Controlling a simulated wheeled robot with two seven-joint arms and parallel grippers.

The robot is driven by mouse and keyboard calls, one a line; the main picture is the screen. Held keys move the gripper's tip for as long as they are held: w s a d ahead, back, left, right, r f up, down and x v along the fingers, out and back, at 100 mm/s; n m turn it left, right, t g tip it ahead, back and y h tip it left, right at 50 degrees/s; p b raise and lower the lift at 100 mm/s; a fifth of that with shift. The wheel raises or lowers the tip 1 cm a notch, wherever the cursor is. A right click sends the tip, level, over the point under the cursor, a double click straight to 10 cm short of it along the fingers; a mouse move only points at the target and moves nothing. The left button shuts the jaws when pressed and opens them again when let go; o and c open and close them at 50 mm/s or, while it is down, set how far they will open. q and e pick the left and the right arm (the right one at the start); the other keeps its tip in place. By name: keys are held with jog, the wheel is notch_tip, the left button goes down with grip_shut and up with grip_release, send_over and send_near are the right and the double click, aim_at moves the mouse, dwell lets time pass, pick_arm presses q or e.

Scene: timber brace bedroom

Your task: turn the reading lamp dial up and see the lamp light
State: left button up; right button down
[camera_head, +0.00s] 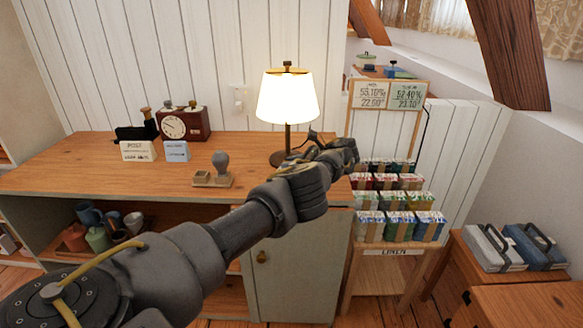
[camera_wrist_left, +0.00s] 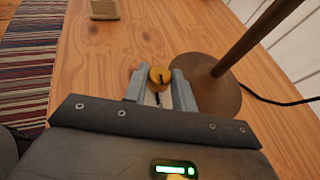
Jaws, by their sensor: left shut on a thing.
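The reading lamp (camera_head: 288,98) stands on the right end of the wooden counter, and its white shade glows brightly. Its brown stem and round base (camera_wrist_left: 218,92) show in the left wrist view. A small round yellow-brown dial (camera_wrist_left: 160,76) with a dark pointer mark sits just left of the base. My left gripper (camera_wrist_left: 160,84) has its two grey fingers on either side of the dial and is shut on it. In the head view my left arm reaches across to the lamp, and the gripper (camera_head: 312,150) hides the dial and part of the base. My right gripper is in neither view.
The counter (camera_head: 75,165) also holds a red-brown clock box (camera_head: 184,124), small signs and a stamp (camera_head: 220,168). A rack of seed-like packets (camera_head: 398,200) stands right of the lamp. A dark cord (camera_wrist_left: 280,102) runs from the lamp base. The front left of the counter is clear.

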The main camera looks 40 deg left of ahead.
pick_arm(q)
jog(key=shift+w+d, duration=0.1)
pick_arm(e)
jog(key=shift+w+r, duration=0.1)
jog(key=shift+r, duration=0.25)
pick_arm(q)
jog(key=o, duration=1)
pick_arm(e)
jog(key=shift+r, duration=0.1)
